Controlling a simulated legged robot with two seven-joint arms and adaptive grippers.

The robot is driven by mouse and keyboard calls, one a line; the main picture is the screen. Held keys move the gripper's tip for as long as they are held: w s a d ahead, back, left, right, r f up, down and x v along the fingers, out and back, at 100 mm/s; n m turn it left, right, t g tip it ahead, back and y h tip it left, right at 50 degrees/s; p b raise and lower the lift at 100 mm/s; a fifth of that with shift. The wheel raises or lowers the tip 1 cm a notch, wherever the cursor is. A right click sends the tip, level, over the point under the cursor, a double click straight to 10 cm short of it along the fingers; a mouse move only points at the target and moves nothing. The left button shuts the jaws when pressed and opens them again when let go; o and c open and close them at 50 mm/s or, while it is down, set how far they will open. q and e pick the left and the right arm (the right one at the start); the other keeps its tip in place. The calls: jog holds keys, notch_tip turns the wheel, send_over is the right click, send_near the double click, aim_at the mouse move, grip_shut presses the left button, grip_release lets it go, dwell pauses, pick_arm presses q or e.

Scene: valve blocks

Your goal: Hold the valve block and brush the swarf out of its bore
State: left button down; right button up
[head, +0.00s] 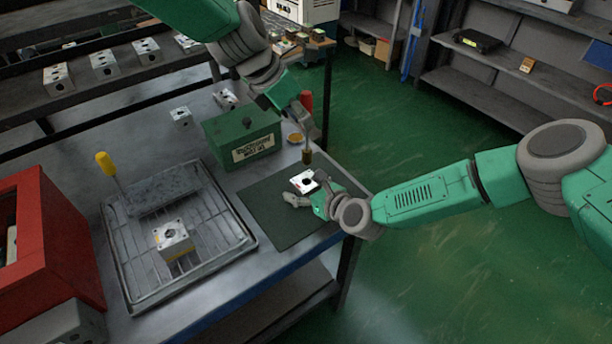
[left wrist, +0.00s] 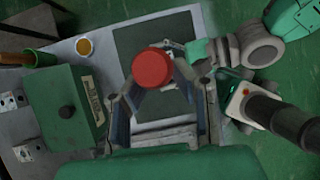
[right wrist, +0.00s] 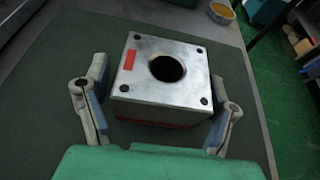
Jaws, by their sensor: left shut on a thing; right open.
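The valve block (head: 304,182) is a grey metal block with a round dark bore and a red mark on its top face. It rests on the dark green mat (head: 262,208), and shows close up in the right wrist view (right wrist: 140,88). My right gripper (head: 309,189) is open, its fingers on either side of the block with gaps. My left gripper (head: 308,128) is shut on a brush with a red handle (head: 306,101) and bristles (head: 307,157) pointing down, near the block. The handle's red end (left wrist: 152,67) hides the bristles in the left wrist view. The bore's inside is dark.
A green box (head: 243,135) stands behind the mat, with a small yellow dish (head: 295,138) beside it. A wire tray (head: 212,262) at left holds another block (head: 173,240). A red bin (head: 45,245) is at far left. The mat's front is clear.

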jog(key=v, duration=1.1)
jog(key=shift+s+d, duration=0.2)
jog(key=shift+d, duration=0.2)
jog(key=shift+s+r, duration=0.1)
